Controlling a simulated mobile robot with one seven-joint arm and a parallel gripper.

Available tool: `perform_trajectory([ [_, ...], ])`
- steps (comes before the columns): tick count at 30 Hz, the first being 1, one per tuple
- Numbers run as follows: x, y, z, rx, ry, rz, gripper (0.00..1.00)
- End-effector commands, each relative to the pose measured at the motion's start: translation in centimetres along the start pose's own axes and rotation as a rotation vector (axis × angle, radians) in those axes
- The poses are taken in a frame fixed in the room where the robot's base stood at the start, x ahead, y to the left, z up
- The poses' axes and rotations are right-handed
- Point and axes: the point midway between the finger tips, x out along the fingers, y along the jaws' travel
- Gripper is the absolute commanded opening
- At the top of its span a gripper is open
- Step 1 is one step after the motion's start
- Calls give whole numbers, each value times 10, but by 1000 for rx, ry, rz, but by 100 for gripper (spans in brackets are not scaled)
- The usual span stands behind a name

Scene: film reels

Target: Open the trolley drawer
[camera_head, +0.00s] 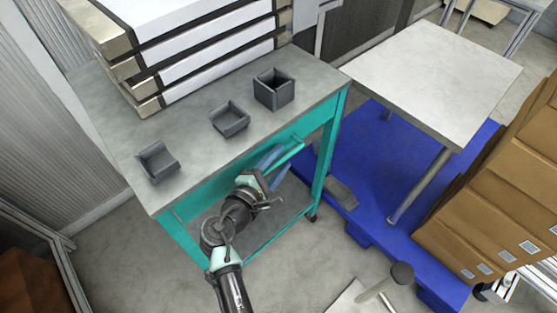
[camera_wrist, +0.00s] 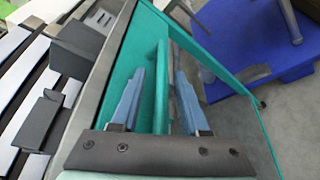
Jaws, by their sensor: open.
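The teal trolley (camera_head: 326,150) has a grey top, and its drawer front (camera_head: 212,187) lies just under that top. In the head view the drawer looks flush with the trolley, with no clear gap. A teal bar handle (camera_head: 291,149) stands out from the drawer front. My gripper (camera_head: 272,157) is open at the handle. In the wrist view the handle (camera_wrist: 162,85) runs between the two blue fingers of my gripper (camera_wrist: 159,70), one on each side. The fingers look apart from the bar. The fingers and wrist hide part of the drawer front.
Small grey open bins (camera_head: 230,120) and a stack of white film cases (camera_head: 200,50) stand on the trolley top. To the right are a blue platform (camera_head: 350,220), a grey table (camera_head: 435,75) and cardboard boxes (camera_head: 500,190). Floor before the trolley is partly clear.

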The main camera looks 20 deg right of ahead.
Motion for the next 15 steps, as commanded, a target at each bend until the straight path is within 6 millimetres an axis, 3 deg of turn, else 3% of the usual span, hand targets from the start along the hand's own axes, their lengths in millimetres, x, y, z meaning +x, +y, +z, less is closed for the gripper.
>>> perform_trajectory([
  [5,0,0,0,0,0,0,45],
  [12,0,0,0,0,-1,0,3],
  [15,0,0,0,0,-1,0,0],
])
